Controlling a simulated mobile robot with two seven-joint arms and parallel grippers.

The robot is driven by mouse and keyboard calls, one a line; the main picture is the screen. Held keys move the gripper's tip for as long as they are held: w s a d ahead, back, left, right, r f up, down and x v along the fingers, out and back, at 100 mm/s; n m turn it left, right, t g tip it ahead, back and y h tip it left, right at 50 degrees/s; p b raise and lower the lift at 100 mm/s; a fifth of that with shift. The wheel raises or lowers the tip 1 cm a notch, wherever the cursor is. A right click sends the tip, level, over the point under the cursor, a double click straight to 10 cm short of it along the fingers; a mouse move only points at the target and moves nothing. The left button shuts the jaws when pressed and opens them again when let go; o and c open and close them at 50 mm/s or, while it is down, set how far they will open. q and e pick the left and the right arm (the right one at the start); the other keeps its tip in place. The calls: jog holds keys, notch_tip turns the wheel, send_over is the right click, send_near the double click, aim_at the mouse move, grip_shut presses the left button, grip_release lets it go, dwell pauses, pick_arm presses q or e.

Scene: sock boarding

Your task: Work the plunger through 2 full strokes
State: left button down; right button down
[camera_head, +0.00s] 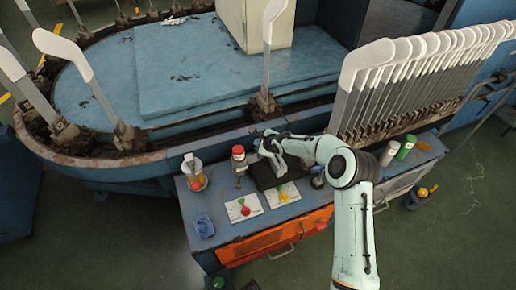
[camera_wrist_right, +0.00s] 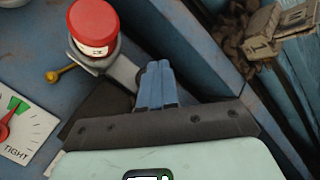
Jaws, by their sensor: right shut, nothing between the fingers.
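A fixture with a round red cap (camera_head: 238,150) and a white band below it stands near the back of the blue bench. The red cap also shows at the upper left of the right wrist view (camera_wrist_right: 92,22), with a small brass ball (camera_wrist_right: 52,76) on a rod beside it. I cannot tell for sure that this is the plunger. My right gripper (camera_head: 264,150) is to the right of the red cap, apart from it. Its blue fingers (camera_wrist_right: 157,85) are shut together and empty. A grey part behind the fingertips is partly hidden. My left gripper is out of view.
Two dial cards lie on the bench (camera_head: 200,258), one with a red pointer (camera_head: 244,208), one with a yellow one (camera_head: 282,195). A jar (camera_head: 195,178) stands left. A blue machine rim with upright boards (camera_head: 266,60) runs behind. Bottles (camera_head: 404,148) stand right.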

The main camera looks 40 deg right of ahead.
jog(key=shift+f, duration=0.4)
jog(key=shift+s+f+b, duration=0.1)
jog(key=shift+f+b, duration=0.8)
jog(key=shift+f, duration=0.55)
dwell(1.1)
jog(key=shift+r+p, duration=1.05)
jog(key=shift+r, duration=0.75)
jog(key=shift+r, duration=0.1)
jog(key=shift+r+p, duration=1.45)
jog(key=shift+r, duration=1)
